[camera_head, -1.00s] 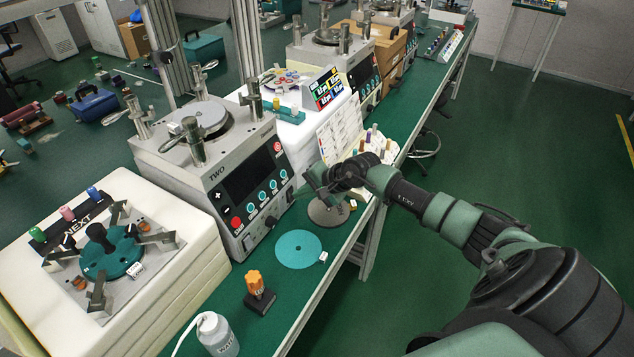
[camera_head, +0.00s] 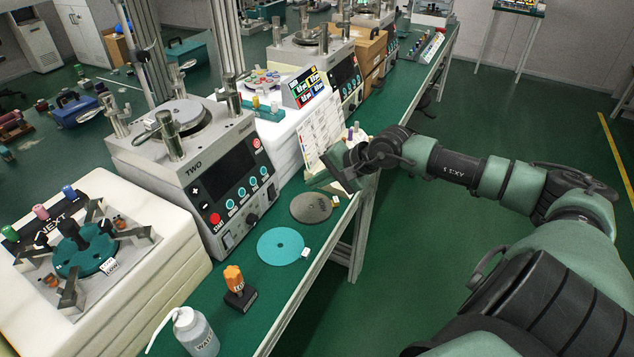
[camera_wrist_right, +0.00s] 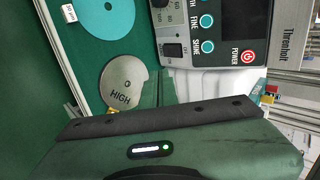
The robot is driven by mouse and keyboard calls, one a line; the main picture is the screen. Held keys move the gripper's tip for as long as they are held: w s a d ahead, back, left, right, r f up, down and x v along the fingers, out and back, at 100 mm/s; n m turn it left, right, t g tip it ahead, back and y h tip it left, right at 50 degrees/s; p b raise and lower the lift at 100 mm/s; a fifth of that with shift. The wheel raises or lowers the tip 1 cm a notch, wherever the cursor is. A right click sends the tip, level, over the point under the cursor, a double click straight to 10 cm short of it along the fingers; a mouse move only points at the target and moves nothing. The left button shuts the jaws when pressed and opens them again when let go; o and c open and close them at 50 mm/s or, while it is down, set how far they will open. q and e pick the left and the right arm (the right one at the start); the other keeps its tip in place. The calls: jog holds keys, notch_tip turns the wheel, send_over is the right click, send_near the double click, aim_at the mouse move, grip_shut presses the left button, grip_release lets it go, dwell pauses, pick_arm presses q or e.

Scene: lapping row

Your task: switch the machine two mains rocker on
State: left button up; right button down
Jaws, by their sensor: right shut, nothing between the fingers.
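My left gripper is out of view.
A grey disc marked HIGH (camera_head: 311,207) and a teal disc (camera_head: 280,246) lie before the machine. An orange-handled tool (camera_head: 236,287) and a wash bottle (camera_head: 195,335) stand nearer. A printed chart (camera_head: 322,132) stands behind my gripper. Open floor lies right of the bench.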

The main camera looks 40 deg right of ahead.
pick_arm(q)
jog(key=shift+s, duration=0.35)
